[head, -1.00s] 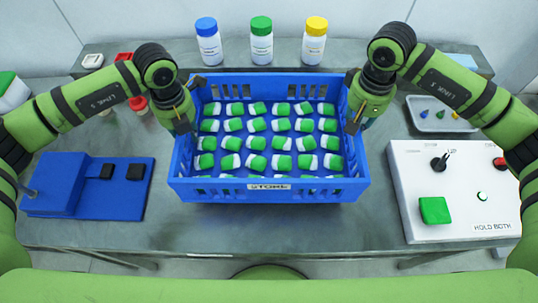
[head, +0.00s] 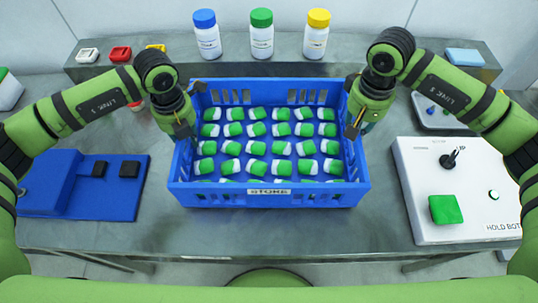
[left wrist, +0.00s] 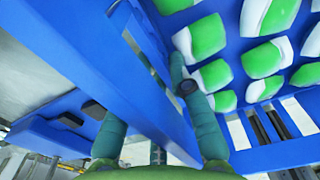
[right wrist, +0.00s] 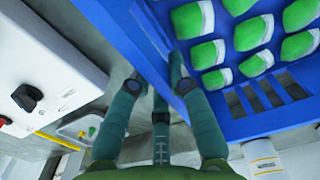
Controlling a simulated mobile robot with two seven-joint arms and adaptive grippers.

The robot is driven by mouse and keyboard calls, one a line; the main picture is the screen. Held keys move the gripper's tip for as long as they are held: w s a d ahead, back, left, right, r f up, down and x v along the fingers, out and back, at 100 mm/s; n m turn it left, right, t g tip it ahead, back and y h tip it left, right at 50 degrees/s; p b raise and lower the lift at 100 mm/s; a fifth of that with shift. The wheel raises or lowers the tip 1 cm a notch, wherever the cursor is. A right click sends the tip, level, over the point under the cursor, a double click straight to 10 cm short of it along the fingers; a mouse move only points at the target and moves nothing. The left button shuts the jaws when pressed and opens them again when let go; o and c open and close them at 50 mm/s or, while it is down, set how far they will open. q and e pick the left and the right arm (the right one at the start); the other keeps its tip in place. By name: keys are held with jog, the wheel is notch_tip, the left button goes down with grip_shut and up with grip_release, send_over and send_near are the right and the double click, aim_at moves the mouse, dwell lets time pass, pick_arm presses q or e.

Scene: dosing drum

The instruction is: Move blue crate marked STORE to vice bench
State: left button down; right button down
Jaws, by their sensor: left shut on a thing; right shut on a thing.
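The blue crate (head: 180,188) with the STORE label (head: 269,192) is in the middle of the head view, level, filled with rows of green-and-white pieces (head: 256,148). My left gripper (head: 190,136) is shut on its left wall, also seen in the left wrist view (left wrist: 160,100). My right gripper (head: 352,130) is shut on its right wall, also seen in the right wrist view (right wrist: 165,75). The crate is over the grey bench (head: 300,235); I cannot tell whether its underside touches it. No vice can be made out for certain.
A blue fixture with black pads (head: 75,185) lies left of the crate. A white control box with a green button (head: 445,209) stands at right. Blue (head: 206,35), green (head: 262,35) and yellow-capped (head: 316,35) bottles stand behind. A grey tray (head: 430,118) is at right. Bench in front is clear.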

pick_arm(q)
jog(key=shift+w+f, duration=0.1)
jog(key=shift+f, duration=0.2)
pick_arm(e)
jog(key=shift+f, duration=0.25)
pick_arm(q)
jog(key=c, duration=1.5)
grip_release()
jog(key=shift+f, duration=0.15)
pick_arm(e)
jog(key=c, duration=1.5)
grip_release()
jog(key=shift+f, duration=0.15)
pick_arm(q)
jog(key=o, duration=0.3)
pick_arm(e)
jog(key=o, duration=0.3)
pick_arm(q)
jog(key=shift+o, duration=0.2)
jog(key=shift+s+r, duration=0.2)
jog(key=shift+s, duration=0.05)
pick_arm(e)
jog(key=shift+o, duration=0.2)
jog(key=shift+s, duration=0.2)
pick_arm(q)
jog(key=shift+r, duration=0.1)
